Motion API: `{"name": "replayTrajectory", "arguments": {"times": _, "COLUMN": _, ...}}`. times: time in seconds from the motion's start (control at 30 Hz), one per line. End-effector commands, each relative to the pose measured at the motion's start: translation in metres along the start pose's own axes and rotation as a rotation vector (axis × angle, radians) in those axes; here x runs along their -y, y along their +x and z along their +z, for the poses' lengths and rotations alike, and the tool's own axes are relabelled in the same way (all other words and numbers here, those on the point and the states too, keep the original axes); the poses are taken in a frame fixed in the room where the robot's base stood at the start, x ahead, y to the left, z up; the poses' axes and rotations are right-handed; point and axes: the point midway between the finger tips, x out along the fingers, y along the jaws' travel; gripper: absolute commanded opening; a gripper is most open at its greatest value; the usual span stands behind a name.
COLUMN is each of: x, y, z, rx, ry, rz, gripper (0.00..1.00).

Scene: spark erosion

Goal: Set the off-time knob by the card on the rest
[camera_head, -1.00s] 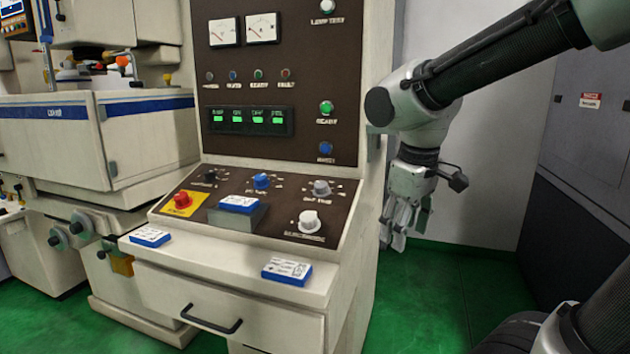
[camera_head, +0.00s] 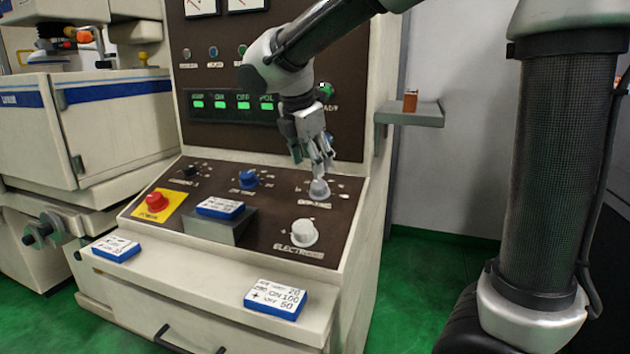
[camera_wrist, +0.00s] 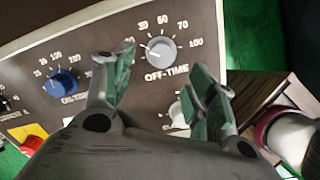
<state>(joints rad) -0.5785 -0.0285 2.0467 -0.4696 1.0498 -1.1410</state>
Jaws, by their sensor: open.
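The grey off-time knob (camera_head: 319,189) sits at the right of the sloped panel. In the wrist view the knob (camera_wrist: 161,48) has OFF-TIME under it and 30, 50, 70 and 100 around it; I cannot tell its setting surely. My gripper (camera_head: 318,163) is open, just above the knob, fingers pointing down at it. In the wrist view my gripper (camera_wrist: 164,72) has its fingers to either side of the knob, with no clear contact. A blue-edged white card (camera_head: 220,206) lies on the dark rest (camera_head: 222,228) mid-panel; its print is too small to read.
A blue on-time knob (camera_head: 248,178) and a white electrode knob (camera_head: 303,233) are nearby. A red button (camera_head: 156,201) is at left. Two more cards, left (camera_head: 116,249) and right (camera_head: 276,298), lie on the front ledge. A side shelf (camera_head: 412,118) holds a small copper-coloured block.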

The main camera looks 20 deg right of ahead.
Motion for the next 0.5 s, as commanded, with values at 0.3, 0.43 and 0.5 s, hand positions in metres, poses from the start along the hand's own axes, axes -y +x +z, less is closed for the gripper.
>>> {"name": "replayTrajectory", "arguments": {"times": 0.3, "x": 0.002, "y": 0.018, "z": 0.001, "rx": 0.003, "ry": -0.098, "rz": -0.006, "gripper": 0.57}}
{"name": "replayTrajectory", "arguments": {"times": 0.43, "x": 0.002, "y": 0.041, "z": 0.001, "rx": 0.003, "ry": -0.097, "rz": -0.007, "gripper": 0.57}}
{"name": "replayTrajectory", "arguments": {"times": 0.5, "x": 0.002, "y": 0.053, "z": 0.001, "rx": 0.002, "ry": -0.096, "rz": -0.007, "gripper": 0.57}}
